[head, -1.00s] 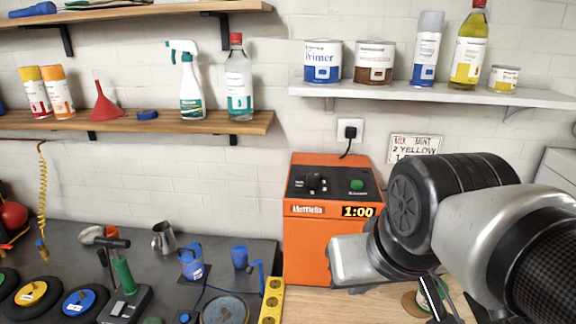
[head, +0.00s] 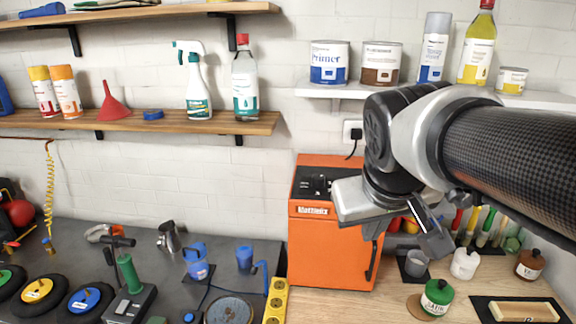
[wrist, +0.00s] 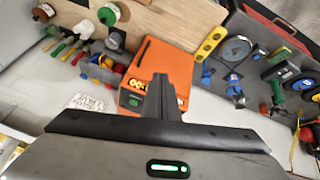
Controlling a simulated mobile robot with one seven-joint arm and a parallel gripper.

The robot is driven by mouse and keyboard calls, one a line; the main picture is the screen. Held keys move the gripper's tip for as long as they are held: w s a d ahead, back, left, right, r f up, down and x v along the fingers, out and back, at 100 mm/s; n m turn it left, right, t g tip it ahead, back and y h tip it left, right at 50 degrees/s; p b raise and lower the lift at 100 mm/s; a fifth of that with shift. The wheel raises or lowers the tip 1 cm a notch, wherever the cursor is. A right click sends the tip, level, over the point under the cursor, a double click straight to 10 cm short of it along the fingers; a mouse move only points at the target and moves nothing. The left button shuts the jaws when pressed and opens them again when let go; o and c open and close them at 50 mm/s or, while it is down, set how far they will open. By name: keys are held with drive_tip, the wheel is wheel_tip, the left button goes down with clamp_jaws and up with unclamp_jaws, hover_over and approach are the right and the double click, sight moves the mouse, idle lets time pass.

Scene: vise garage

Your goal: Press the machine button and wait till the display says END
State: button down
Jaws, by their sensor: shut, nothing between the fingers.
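The orange machine (head: 325,245) stands on the wooden counter at the back wall. In the head view my arm hides its display and green button; only the dark knobs and the name label show at its left. In the wrist view the machine (wrist: 170,60) lies beyond my gripper (wrist: 162,80), with its lit display (wrist: 137,85) and a green button (wrist: 133,102) just left of the fingers. The display is partly readable, showing digits with zeros. My fingers are shut and empty, in front of the machine's panel; contact cannot be told.
A yellow power strip (head: 275,300) lies left of the machine. To the right are a green-labelled bottle (head: 437,297), a white bottle (head: 465,263) and a brown bottle (head: 530,264). A white shelf with cans (head: 328,62) hangs above, close to my arm.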

drive_tip(key=w+d+r+n+t+h, duration=0.1)
drive_tip(key=w+d, duration=0.3)
drive_tip(key=w, duration=1)
drive_tip(key=w+d+r+n+t+h, duration=0.1)
drive_tip(key=w+d+r, duration=0.2)
drive_tip(key=w, duration=1.1)
drive_tip(key=shift+w+d+h, duration=0.25)
drive_tip(key=shift+d+h, duration=0.15)
drive_tip(key=shift+d, duration=0.3)
wheel_tip(320, 180, down, 9)
drive_tip(key=b, duration=0.7)
drive_tip(key=shift+r, duration=0.1)
drive_tip(key=shift+f+b, duration=0.45)
drive_tip(key=shift+b, duration=0.2)
drive_tip(key=shift+f+b, duration=0.4)
drive_tip(key=shift+b, duration=0.05)
drive_tip(key=shift+r, duration=0.1)
drive_tip(key=shift+r+p, duration=0.65)
drive_tip(key=shift+r, duration=0.1)
